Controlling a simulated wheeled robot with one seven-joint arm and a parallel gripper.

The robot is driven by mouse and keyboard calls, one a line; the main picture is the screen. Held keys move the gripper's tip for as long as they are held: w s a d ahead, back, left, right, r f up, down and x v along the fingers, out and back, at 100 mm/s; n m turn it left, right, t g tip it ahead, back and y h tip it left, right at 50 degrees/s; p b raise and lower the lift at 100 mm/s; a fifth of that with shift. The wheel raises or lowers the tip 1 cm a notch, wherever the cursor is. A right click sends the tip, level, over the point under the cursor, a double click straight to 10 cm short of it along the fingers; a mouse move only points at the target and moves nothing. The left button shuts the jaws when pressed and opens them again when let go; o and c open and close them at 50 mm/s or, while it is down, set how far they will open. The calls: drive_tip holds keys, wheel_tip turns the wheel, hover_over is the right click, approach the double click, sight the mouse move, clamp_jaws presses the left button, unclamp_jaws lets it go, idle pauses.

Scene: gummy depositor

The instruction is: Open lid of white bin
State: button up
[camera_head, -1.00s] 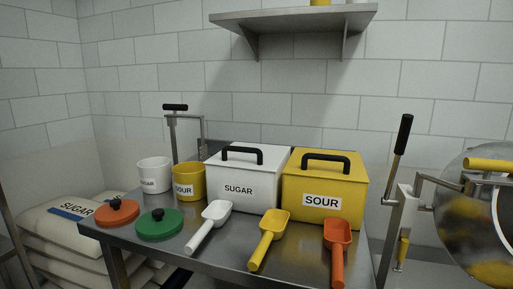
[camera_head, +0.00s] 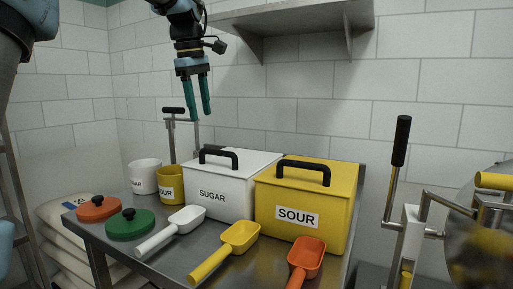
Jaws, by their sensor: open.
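The white bin (camera_head: 222,196), labelled SUGAR, stands on the steel table with its lid (camera_head: 250,161) closed. A black handle (camera_head: 219,152) sits on top of the lid. My gripper (camera_head: 199,117) hangs above and slightly left of that handle, fingers pointing down. Its two green fingers are apart, with nothing between them, and it does not touch the bin.
The yellow SOUR bin (camera_head: 304,210) stands close to the right of the white bin. White, yellow and orange scoops lie in front. White (camera_head: 145,177) and yellow cups stand at left, near orange and green lids (camera_head: 130,223). A wall shelf (camera_head: 292,18) hangs above.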

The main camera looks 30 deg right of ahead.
sight(213, 150)
drive_tip(key=x, duration=0.3)
drive_tip(key=d+x, duration=0.1)
drive_tip(key=x, duration=0.3)
drive_tip(key=s+x, duration=0.1)
drive_tip(key=x, duration=0.2)
drive_tip(key=shift+w+d+f, duration=0.1)
drive_tip(key=shift+d, duration=0.15)
clamp_jaws()
idle(1.2)
